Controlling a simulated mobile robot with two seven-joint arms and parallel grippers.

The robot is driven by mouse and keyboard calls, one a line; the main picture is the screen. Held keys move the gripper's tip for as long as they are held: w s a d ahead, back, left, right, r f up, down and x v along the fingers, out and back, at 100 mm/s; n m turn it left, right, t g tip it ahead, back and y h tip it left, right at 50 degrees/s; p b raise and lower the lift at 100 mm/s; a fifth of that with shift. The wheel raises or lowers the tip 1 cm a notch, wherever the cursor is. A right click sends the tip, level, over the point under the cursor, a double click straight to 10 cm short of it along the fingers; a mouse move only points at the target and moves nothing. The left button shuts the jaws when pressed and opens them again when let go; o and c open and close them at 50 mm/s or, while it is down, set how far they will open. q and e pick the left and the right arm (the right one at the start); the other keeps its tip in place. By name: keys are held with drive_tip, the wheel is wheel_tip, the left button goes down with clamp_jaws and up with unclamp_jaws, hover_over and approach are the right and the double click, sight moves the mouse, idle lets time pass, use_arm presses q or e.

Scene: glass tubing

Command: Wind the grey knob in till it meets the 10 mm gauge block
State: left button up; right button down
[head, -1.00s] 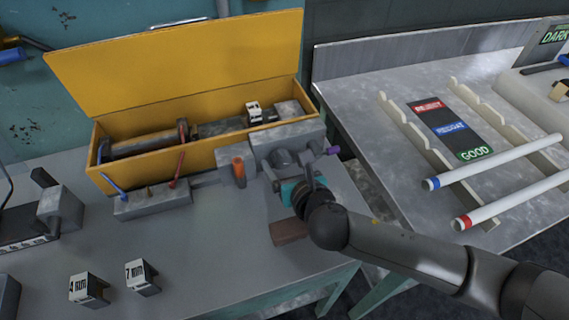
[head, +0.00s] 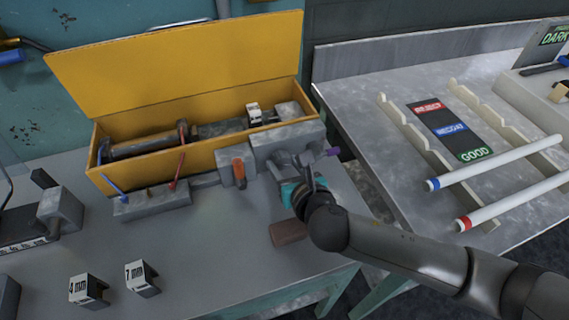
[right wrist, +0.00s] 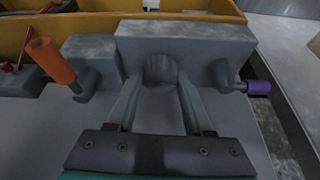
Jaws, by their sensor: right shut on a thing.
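The grey knob (right wrist: 160,70) sits on the near face of a grey block (right wrist: 190,42) of the yellow-cased machine (head: 200,165). My right gripper (right wrist: 160,84) is shut on the knob, one finger on each side. In the head view my right gripper (head: 287,166) comes from the lower right, partly hiding the knob. A small white block (head: 254,112) with dark marks stands inside the yellow case; its label is too small to read. Whether the knob's far end touches it is hidden. My left gripper is not in view.
An orange lever (right wrist: 52,62) and a purple-tipped lever (right wrist: 257,88) flank the knob. A brown cylinder (head: 290,232) lies near my right wrist. Blocks marked 4 mm (head: 88,289) and 7 mm (head: 141,278) stand at front left. Two white tubes (head: 505,160) lie on the right table.

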drive_tip(key=shift+d+m+y+p, duration=0.1)
drive_tip(key=shift+m+y+p, duration=0.35)
drive_tip(key=shift+m, duration=0.15)
drive_tip(key=shift+f+m+y, duration=0.15)
drive_tip(key=shift+m+y, duration=0.4)
drive_tip(key=shift+m, duration=0.25)
drive_tip(key=shift+d+f+m+g+y, duration=0.1)
drive_tip(key=shift+m+g+y, duration=0.4)
drive_tip(key=shift+m, duration=0.5)
drive_tip(key=shift+m+t+y+b, duration=0.3)
drive_tip(key=shift+m+y+b, duration=0.5)
drive_tip(key=shift+m, duration=0.6)
drive_tip(key=shift+y, duration=0.3)
drive_tip(key=shift+c, duration=1.5)
unclamp_jaws()
